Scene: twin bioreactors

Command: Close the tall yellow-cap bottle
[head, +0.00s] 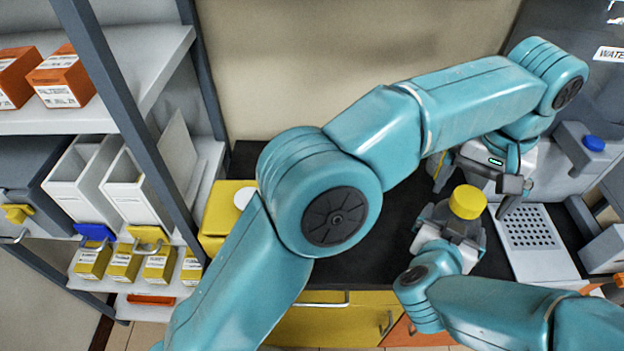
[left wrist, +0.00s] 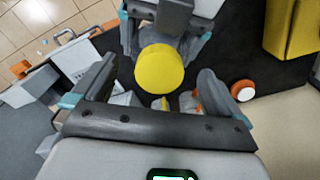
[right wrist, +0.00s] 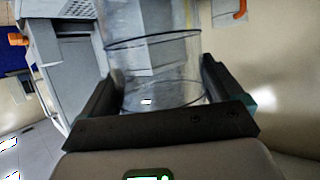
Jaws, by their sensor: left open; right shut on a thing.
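The yellow cap (head: 467,202) sits at the top of the bottle position, above my right gripper (head: 447,236). In the right wrist view, the clear bottle body (right wrist: 160,60) is between the shut fingers of my right gripper (right wrist: 158,90). My left gripper (head: 474,186) is open, close above the cap. In the left wrist view the round cap (left wrist: 160,70) shows face-on between the spread fingers, with gaps beside it. My right gripper is just beyond it. The bottle's neck is hidden, so I cannot tell how firmly the cap sits.
A perforated grey plate (head: 530,236) lies to the right on the dark bench. A blue-capped thing (head: 593,143) stands behind it. A shelf (head: 130,60) with boxes and bins is at left. A yellow box (head: 222,215) is partly behind my left arm.

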